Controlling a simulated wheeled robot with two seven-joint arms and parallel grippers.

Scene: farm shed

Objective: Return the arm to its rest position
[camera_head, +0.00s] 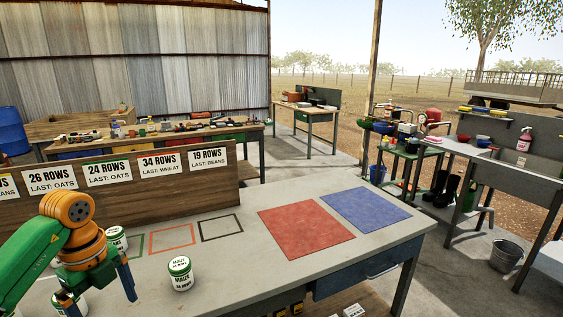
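My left arm comes in from the left, with its green links and orange joints. My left gripper (98,294) hangs low over the near left of the grey table (225,270). Its two dark blue fingers stand apart, and I see nothing held between them. A white can with a green lid labelled "MAIZE" (180,275) stands upright to the right of the gripper, apart from it. Another such can (117,237) stands behind the gripper, partly hidden by the arm. A third can (62,299) is mostly hidden behind the left finger. My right gripper is not in view.
A wooden board with row cards (108,171) stands along the table's back. Orange (171,239) and black (221,228) outlined squares, a red mat (305,229) and a blue mat (365,208) are empty. A bucket (506,254) stands on the floor at right.

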